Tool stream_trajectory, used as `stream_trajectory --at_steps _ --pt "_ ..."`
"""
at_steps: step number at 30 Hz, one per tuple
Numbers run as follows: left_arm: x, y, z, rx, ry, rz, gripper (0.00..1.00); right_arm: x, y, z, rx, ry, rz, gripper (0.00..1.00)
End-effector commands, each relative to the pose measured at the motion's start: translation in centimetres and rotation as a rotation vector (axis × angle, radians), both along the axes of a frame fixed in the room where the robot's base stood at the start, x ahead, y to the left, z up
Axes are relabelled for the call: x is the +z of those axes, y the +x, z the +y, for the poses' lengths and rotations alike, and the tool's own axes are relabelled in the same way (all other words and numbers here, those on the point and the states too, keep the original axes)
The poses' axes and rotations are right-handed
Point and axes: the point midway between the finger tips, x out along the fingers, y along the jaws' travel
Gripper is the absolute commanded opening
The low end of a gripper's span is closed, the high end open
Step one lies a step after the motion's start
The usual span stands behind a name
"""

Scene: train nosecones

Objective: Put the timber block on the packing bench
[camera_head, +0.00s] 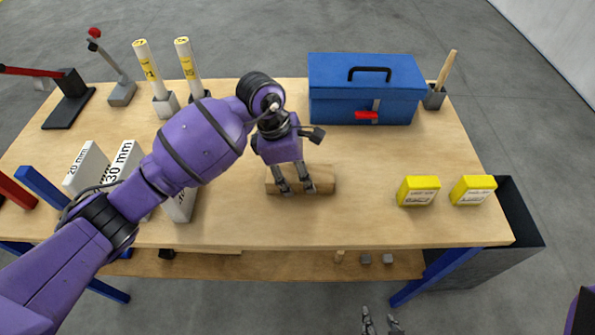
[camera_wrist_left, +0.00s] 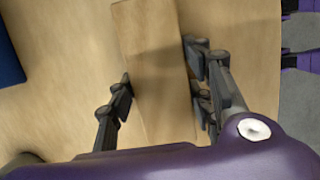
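The timber block (camera_head: 322,180) is a light brown wooden piece on a wooden-topped bench (camera_head: 300,230). No marking shows whether this is the packing bench. My left gripper (camera_head: 296,186) points down over the block. In the left wrist view, the block (camera_wrist_left: 155,60) runs lengthwise between the fingers of my left gripper (camera_wrist_left: 157,75), which lie against both long sides. I cannot tell whether the block is lifted clear of the top. My right gripper (camera_head: 381,324) shows at the bottom edge, empty, fingers apart, away from the bench.
A blue toolbox (camera_head: 330,90) stands at the back. Two yellow boxes (camera_head: 418,190) (camera_head: 472,189) sit at the right, beside a dark bin (camera_head: 522,230). White marked blocks (camera_head: 88,165) and labelled rolls (camera_head: 150,70) stand at the left. The front middle is clear.

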Motion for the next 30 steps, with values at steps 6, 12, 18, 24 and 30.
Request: stream_trajectory --at_steps 6,12,18,24,30 --pt "0.0 0.0 0.0 0.000 0.000 0.000 0.65 0.0 -0.1 -0.4 0.005 -0.008 0.001 0.40" --pt "0.1 0.0 0.0 0.000 0.000 0.000 0.65 0.0 0.0 -0.5 0.006 -0.010 0.000 0.40" --pt "1.8 0.1 0.4 -0.001 0.000 -0.004 0.65 0.3 0.1 -0.4 0.004 -0.007 -0.004 0.40" --pt "6.0 0.2 1.6 -0.001 0.001 -0.007 0.65 0.3 0.2 -0.1 0.000 -0.001 -0.004 0.40" --pt "9.7 0.1 2.6 0.000 0.001 -0.003 0.65 0.2 0.2 0.3 -0.005 0.006 -0.004 0.40"
